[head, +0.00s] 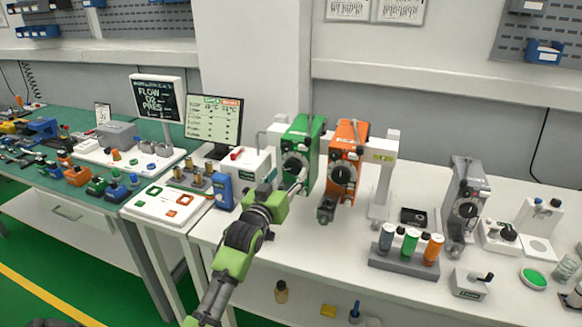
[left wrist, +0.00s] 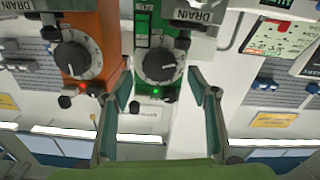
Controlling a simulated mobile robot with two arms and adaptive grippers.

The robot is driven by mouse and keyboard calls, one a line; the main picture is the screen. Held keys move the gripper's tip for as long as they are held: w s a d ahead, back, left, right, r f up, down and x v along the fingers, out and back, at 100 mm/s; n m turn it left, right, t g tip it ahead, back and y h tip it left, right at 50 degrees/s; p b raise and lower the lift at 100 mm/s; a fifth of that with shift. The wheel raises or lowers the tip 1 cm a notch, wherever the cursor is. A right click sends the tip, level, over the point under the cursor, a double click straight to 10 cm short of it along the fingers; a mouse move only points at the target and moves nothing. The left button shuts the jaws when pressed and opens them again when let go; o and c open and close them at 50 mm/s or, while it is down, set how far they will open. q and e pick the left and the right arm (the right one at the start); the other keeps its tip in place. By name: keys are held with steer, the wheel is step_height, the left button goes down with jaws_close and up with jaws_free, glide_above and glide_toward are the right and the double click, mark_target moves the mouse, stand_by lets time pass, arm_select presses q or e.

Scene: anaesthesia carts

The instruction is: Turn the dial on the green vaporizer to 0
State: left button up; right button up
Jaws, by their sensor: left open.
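The green vaporizer (head: 302,150) hangs on the rack at the middle of the white bench, left of the orange vaporizer (head: 346,160). In the left wrist view, which is upside down, the green vaporizer's black dial (left wrist: 160,65) faces me with a white pointer mark; I cannot read its setting. A small green light shows near the dial. My left gripper (head: 292,190) is in front of the green vaporizer. In the left wrist view its open fingers (left wrist: 162,88) stand on either side of the dial, with nothing held between them. My right gripper is not in view.
The orange vaporizer's dial (left wrist: 72,59) is close beside in the left wrist view. A grey vaporizer (head: 463,200) stands at the right. A bottle rack (head: 403,262) is near the front edge. A blue device (head: 222,190) and a monitor (head: 214,120) stand at the left.

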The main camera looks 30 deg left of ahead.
mark_target(292, 168)
arm_select(q)
steer(key=shift+x, duration=1.75)
steer(key=c, duration=1.1)
